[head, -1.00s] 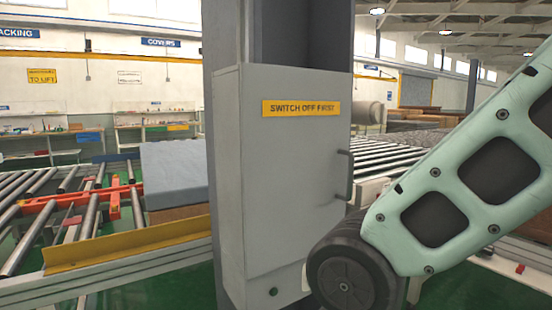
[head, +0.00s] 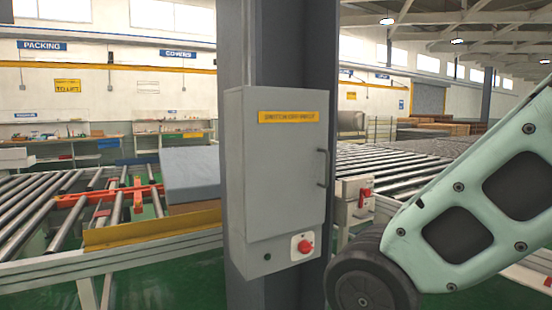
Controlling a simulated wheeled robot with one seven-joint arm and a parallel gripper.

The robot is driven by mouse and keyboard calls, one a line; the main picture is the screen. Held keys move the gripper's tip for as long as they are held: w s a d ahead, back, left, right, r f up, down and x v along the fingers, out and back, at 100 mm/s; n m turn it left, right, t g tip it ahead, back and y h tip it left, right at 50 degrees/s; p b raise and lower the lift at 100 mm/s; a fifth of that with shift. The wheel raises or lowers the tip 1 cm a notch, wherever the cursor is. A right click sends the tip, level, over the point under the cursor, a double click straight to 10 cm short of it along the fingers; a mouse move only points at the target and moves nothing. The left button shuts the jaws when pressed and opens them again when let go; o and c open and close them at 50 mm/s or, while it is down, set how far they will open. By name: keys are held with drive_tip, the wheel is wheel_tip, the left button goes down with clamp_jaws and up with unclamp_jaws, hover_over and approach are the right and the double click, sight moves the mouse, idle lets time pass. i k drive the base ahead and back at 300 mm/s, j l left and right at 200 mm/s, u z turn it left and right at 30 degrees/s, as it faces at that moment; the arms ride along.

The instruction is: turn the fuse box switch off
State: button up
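The grey fuse box (head: 274,185) is mounted on a dark steel column, with its door shut. A yellow label (head: 289,117) is on the door and a vertical handle (head: 324,168) is at its right edge. Below the door, at the lower right, a red switch (head: 305,246) sits on a white plate. A small dark green button (head: 267,257) is at the lower left. My pale green arm crosses the right side of the head view, its dark joint just right of the box's lower corner. My gripper is not in view.
A second box with a red switch (head: 365,196) stands behind, right of the fuse box. Roller conveyors (head: 60,215) run on both sides of the column. A blue-grey mattress (head: 190,172) lies at left behind a yellow rail (head: 150,230). Green floor shows below.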

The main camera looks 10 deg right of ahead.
sight(305, 247)
drive_tip(key=i+j+z, duration=0.25)
drive_tip(key=j+z, duration=0.2)
drive_tip(key=j, duration=0.25)
drive_tip(key=i+j+z, duration=0.1)
drive_tip(key=j+z, duration=0.15)
drive_tip(key=j, duration=0.1)
